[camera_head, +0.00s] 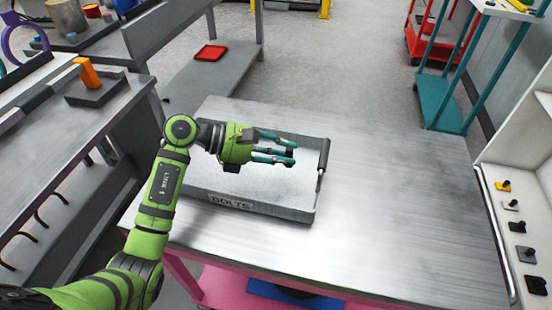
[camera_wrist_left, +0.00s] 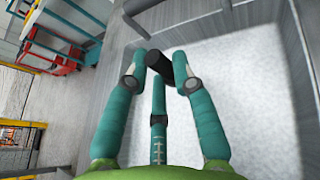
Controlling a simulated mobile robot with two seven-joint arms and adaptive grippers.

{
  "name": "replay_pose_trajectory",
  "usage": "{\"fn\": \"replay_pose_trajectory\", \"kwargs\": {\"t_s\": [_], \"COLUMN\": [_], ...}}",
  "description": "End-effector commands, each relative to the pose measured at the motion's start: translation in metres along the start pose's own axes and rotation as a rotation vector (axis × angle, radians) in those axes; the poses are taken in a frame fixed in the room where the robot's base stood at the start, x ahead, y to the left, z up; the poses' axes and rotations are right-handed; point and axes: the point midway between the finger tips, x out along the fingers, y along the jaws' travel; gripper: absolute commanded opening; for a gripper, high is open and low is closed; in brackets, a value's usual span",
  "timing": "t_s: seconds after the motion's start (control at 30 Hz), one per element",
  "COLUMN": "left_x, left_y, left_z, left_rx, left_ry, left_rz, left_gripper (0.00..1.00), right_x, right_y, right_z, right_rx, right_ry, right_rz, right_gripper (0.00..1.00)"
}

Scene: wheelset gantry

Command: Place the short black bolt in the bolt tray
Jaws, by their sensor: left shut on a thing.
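The bolt tray (camera_head: 268,209), a shallow grey tray with a pale inside and a "BOLTS" label on its front wall, stands on a metal table. Its pale inside fills much of the left wrist view (camera_wrist_left: 258,108). My left gripper (camera_head: 290,154) is over the tray, with its teal fingers pointing right towards the tray's right end. It is shut on the short black bolt (camera_wrist_left: 182,67), which shows between the fingertips in the left wrist view. In the head view the fingers mostly hide the bolt. My right gripper is not in view.
The metal table (camera_head: 400,200) is clear to the right of the tray. A white shelf unit with several small bolts (camera_head: 517,227) stands at the right edge. A bench with an orange object (camera_head: 87,72) is at left. A red tray (camera_head: 210,53) lies farther back.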

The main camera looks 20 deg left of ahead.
Motion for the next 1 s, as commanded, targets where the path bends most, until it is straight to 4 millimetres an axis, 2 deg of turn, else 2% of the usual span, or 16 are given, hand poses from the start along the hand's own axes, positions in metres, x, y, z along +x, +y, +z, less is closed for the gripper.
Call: {"fn": "replay_pose_trajectory", "kwargs": {"t_s": [0.4,0.8,0.83,1.0], "left_x": [0.015,0.017,0.017,0.017], "left_y": [-0.006,-0.006,-0.006,-0.006], "left_z": [-0.042,-0.047,-0.046,-0.045], "left_rx": [-0.001,0.001,0.001,0.001], "left_ry": [-0.001,0.001,0.001,0.001], "left_rz": [0.001,0.002,0.002,0.002], "left_gripper": [0.0,0.0,0.36,0.36], "right_x": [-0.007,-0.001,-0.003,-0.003], "right_y": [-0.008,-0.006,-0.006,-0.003], "right_z": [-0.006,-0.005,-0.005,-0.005], "right_rx": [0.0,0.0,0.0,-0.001], "right_ry": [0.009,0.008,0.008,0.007], "right_rz": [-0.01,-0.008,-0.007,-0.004], "right_gripper": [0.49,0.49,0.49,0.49]}}
